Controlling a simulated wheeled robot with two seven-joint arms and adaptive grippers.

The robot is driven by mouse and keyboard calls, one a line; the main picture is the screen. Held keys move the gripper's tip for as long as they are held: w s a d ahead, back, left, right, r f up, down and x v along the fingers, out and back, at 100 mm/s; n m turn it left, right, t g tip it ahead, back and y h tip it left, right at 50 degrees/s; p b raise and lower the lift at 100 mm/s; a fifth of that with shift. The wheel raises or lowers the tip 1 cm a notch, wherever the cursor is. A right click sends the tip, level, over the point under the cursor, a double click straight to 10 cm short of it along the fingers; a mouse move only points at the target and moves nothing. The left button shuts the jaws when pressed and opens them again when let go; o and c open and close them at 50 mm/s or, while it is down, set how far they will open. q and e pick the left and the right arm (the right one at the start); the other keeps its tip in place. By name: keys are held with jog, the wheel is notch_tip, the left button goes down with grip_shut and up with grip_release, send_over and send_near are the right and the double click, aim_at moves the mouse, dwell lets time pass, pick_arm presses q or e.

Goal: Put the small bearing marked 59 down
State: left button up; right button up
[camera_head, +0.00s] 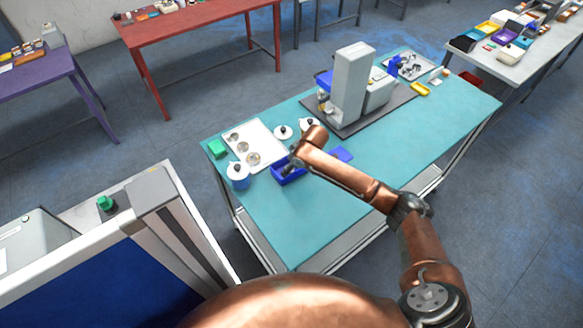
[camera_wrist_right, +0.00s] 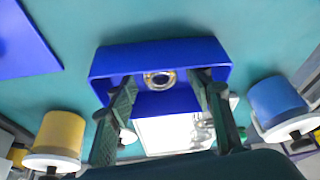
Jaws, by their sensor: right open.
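A small ring-shaped bearing (camera_wrist_right: 158,79) lies inside the blue bin (camera_wrist_right: 160,52), seen in the right wrist view; its mark cannot be read. My right gripper (camera_wrist_right: 163,84) is open, with its two dark fingers reaching over the bin on either side of the bearing and apart from it. In the head view, the right gripper (camera_head: 291,164) points down at the blue bin (camera_head: 289,178) on the teal table, and the bearing is hidden there. My left gripper is not in view.
A white tray (camera_head: 266,143) with several round metal parts lies left of the bin. A tall grey machine (camera_head: 351,85) stands behind. The table's front is clear.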

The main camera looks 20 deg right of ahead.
jog(key=shift+r, duration=0.1)
jog(key=v, duration=1.2)
